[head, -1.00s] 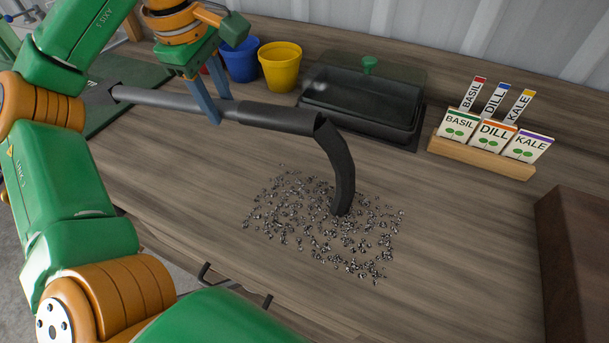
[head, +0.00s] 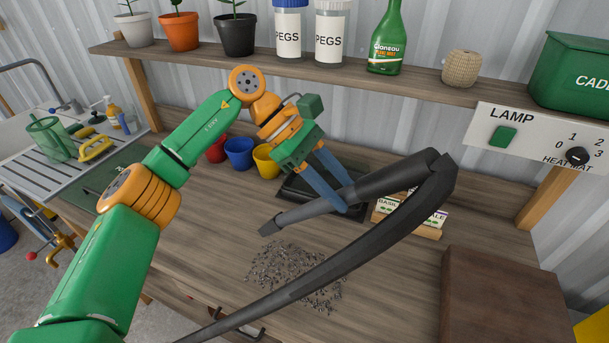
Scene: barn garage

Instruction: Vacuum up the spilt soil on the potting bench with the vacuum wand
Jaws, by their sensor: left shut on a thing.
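The spilt soil (head: 277,262) is a loose patch of grey granules on the wooden potting bench (head: 195,240), partly hidden by the dark hose. My left gripper (head: 348,200) is shut on the grey vacuum wand (head: 385,180) with its blue fingers. The wand is tilted, its narrow end at the lower left, beside the far edge of the soil in the picture. It seems held above the bench; the exact height is unclear. The hose (head: 340,255) bends from the wand's upper right end and crosses in front of the soil. My right gripper is not in view.
Red, blue (head: 239,153) and yellow pots, a dark covered tray (head: 292,190) and a seed-packet holder (head: 425,231) stand behind the soil. A brown box (head: 505,300) stands at right. A shelf (head: 225,53) with pots and bottles runs above. A sink lies left.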

